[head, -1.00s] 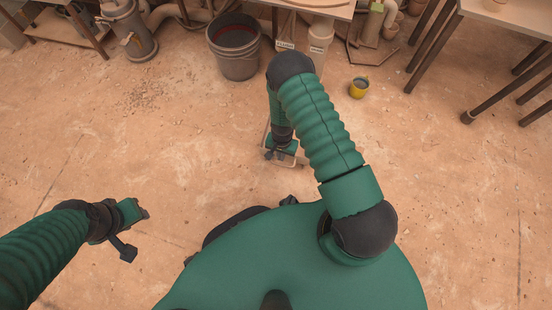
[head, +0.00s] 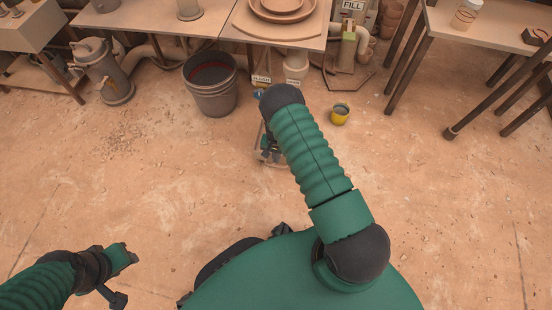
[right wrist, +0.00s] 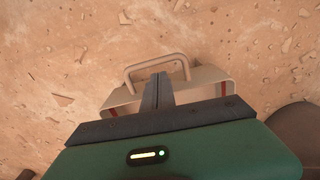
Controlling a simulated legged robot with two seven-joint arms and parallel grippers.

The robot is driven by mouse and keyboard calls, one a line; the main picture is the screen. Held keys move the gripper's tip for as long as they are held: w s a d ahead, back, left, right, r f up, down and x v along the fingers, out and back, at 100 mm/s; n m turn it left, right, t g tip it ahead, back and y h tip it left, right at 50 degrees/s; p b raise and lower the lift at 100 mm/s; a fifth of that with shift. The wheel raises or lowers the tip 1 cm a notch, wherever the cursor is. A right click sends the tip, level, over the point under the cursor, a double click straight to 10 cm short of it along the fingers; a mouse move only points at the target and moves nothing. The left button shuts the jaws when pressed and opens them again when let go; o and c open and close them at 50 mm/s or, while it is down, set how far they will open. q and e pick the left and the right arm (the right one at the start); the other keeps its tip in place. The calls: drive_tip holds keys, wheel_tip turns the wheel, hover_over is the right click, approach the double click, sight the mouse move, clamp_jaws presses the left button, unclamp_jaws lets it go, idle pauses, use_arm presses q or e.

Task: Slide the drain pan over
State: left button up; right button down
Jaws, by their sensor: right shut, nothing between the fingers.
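The drain pan is a beige, shallow pan with a looped handle. In the right wrist view the pan (right wrist: 208,82) lies on the floor just beyond my right gripper (right wrist: 158,80), its handle (right wrist: 155,63) at the fingertips. The fingers are shut together with nothing between them; whether they touch the handle is unclear. In the head view the right gripper (head: 268,153) is over the pan (head: 273,164), and my arm hides much of both. My left gripper (head: 130,257) is low at the left, away from the pan; its fingers are unclear.
A grey bucket (head: 210,90) stands beyond the pan, left of it. A worktable (head: 300,38) is ahead, with white containers (head: 296,66) beneath. A yellow cup (head: 340,116) sits on the floor to the right. The floor between is clear, with small crumbs.

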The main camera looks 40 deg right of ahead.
wheel_tip(320, 180, up, 10)
drive_tip(key=p, duration=0.8)
drive_tip(key=shift+r, duration=0.15)
